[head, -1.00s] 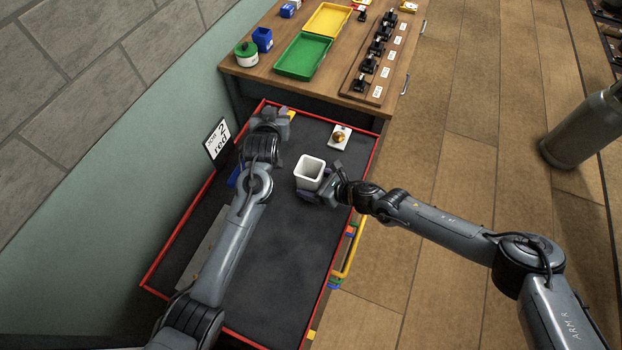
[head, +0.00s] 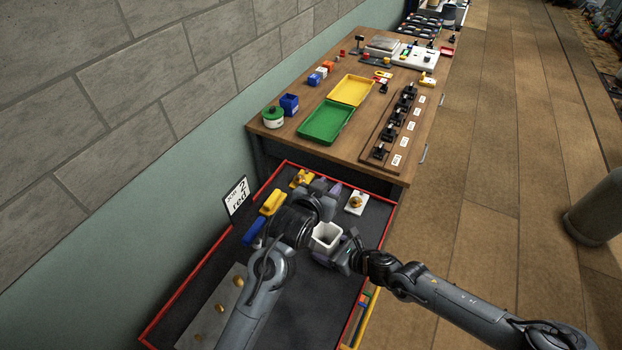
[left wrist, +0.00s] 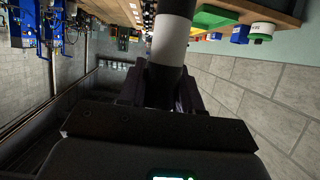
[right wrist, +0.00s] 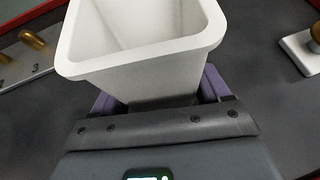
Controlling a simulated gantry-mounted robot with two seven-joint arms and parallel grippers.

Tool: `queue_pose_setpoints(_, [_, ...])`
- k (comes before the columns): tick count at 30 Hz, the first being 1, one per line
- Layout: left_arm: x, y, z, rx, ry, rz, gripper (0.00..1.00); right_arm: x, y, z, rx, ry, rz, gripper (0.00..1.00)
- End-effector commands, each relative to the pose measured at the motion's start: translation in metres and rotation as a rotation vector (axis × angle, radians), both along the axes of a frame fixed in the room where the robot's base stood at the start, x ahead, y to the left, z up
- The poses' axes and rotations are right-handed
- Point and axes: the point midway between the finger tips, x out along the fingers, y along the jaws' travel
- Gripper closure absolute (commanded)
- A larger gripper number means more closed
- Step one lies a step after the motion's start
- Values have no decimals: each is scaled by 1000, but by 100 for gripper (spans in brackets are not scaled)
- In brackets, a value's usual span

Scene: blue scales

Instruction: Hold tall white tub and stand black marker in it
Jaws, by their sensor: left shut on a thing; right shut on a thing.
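The tall white tub (head: 326,235) stands upright on the dark tray, its square mouth facing up. It fills the upper part of the right wrist view (right wrist: 140,72), and the part of its inside that shows there looks empty. My right gripper (head: 335,256) is shut on the tub, with a finger on either side. My left gripper (head: 328,190) is raised just beyond the tub in the head view. It is shut on the black marker (left wrist: 171,42), which shows a white band in the left wrist view. In the head view I cannot make out the marker.
The red-rimmed tray (head: 178,293) carries yellow pieces (head: 272,201), a blue piece (head: 253,232) and a white plate with a brass knob (head: 357,203). A wooden bench (head: 370,150) with green (head: 326,122) and yellow trays stands behind. The sign (head: 237,198) is at the left edge.

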Motion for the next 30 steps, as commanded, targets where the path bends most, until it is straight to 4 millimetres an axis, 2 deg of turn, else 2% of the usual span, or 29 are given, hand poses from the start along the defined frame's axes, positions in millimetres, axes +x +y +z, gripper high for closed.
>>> queue_pose_setpoints(1, [-10,-6,-3,-1,1,-16,96,0,0,-1,-1,1,0,41])
queue_pose_setpoints(3, [-18,-9,-11,1,3,-21,96,0,0,-1,-1,1,0,41])
queue_pose_setpoints(6, [-21,-10,-20,1,1,-20,96,0,0,-1,-2,1,0,41])
queue_pose_setpoints(21, [-21,-10,-44,1,0,-19,96,-1,0,-1,-2,1,0,41])
queue_pose_setpoints(30, [-21,-10,-50,0,-1,-19,96,-1,0,-1,-2,2,0,41])
